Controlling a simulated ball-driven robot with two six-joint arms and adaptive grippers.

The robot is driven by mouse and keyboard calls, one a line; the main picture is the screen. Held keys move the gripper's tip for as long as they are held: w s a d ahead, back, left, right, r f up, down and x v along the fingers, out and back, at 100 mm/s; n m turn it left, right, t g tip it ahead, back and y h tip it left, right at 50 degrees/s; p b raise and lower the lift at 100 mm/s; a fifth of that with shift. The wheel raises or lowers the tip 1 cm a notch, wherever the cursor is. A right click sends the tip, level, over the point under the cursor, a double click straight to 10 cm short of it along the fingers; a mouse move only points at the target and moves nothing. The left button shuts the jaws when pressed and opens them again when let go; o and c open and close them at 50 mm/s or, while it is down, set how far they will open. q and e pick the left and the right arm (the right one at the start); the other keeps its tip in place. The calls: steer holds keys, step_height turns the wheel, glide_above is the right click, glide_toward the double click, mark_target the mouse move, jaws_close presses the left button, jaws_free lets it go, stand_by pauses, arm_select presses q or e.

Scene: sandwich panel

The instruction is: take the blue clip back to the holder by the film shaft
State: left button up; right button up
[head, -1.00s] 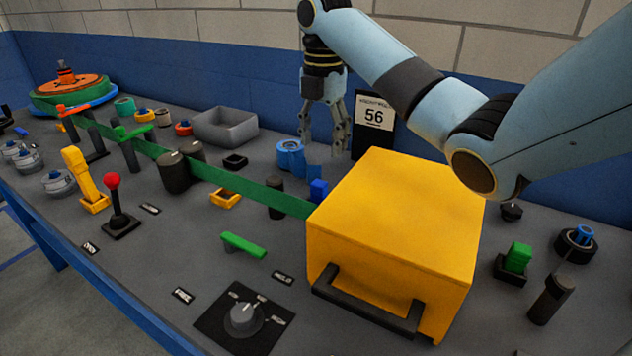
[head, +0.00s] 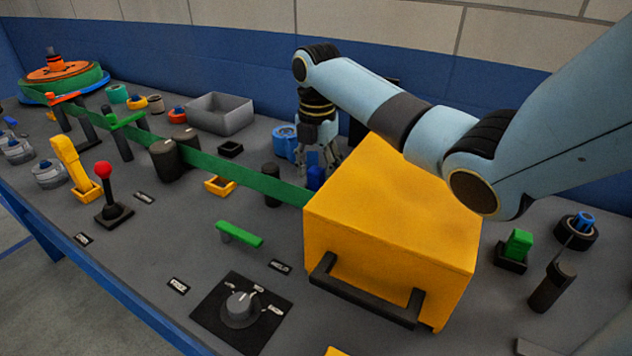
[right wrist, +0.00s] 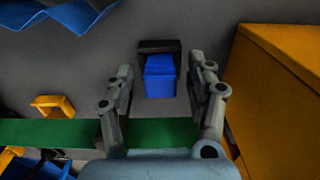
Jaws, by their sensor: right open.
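A blue block (head: 316,178), which looks like the blue clip, stands behind the green band, beside the left side of the yellow box. In the right wrist view the blue block (right wrist: 160,77) sits against a small black holder (right wrist: 158,46). My right gripper (head: 321,161) is open and points down over it. In the right wrist view the fingers of the right gripper (right wrist: 160,70) are apart on either side of the block, with gaps showing. I cannot tell which part is the film shaft. My left gripper is not in view.
The yellow box (head: 395,215) stands close to the right of my gripper. The green band (head: 240,180) runs from the box past dark rollers (head: 175,152). A blue roll (head: 285,141) stands behind left. A grey bin (head: 220,114) and an empty black tray (head: 230,149) are further left.

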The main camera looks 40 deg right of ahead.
mark_target(317, 168)
jaws_close()
stand_by(0.3)
step_height(317, 168, up, 10)
steer(key=shift+r, duration=0.1)
stand_by(0.4)
steer(key=shift+r+p, duration=0.45)
steer(key=shift+p, duration=0.65)
